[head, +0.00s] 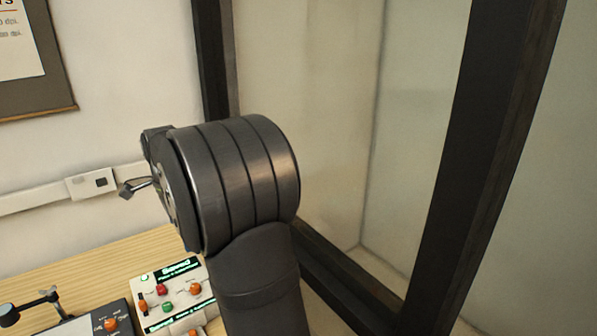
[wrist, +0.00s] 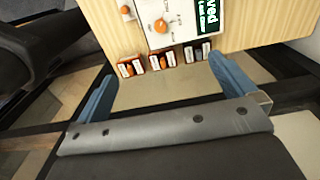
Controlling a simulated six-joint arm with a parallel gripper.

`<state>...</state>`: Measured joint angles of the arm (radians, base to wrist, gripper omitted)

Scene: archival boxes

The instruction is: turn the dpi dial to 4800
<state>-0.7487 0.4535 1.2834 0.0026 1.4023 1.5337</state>
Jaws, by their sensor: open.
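In the wrist view an orange dial (wrist: 161,25) sits on a white control panel (wrist: 183,32), with a second orange knob (wrist: 126,12) to its left. The markings are too small to read, so I cannot tell the set value or which knob is the dpi one. In the head view the panel (head: 150,289) carries orange, red and green controls and is partly hidden by my arm. My gripper (wrist: 162,72) is open and empty, its blue fingers wide apart, on the near side of the panel. The gripper's fingers are not clearly seen in the head view.
A green-lettered display (wrist: 206,17) is beside the dial; it reads "Saved" in the head view (head: 176,268). Several small labelled boxes (wrist: 160,62) line the wooden table's (wrist: 245,32) edge. A dark device with an orange knob (head: 111,324) stands left of the panel. A dark frame (head: 480,150) rises at right.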

